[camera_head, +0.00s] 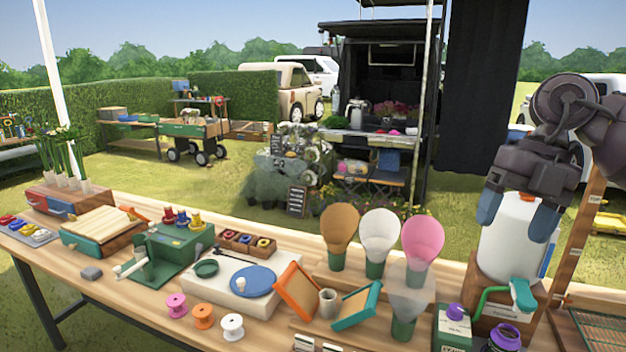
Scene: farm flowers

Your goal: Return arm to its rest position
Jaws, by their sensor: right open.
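My right gripper (516,216) is at the right of the head view, on an arm that comes in from the right edge. It points down with its two blue-tipped fingers spread apart. The fingers overlap the upper part of a white canister (508,255) in the picture, one toward each side. I cannot tell whether they touch it. The canister stands upright on a wooden block at the table's right end. My left gripper is not in view.
The wooden table (130,315) is crowded. Paddle-shaped pieces, including a pink one (422,238), stand left of the canister. A green-handled tool (500,293) and a purple-topped jar (505,338) are in front. A wooden rack (578,235) stands close on the right.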

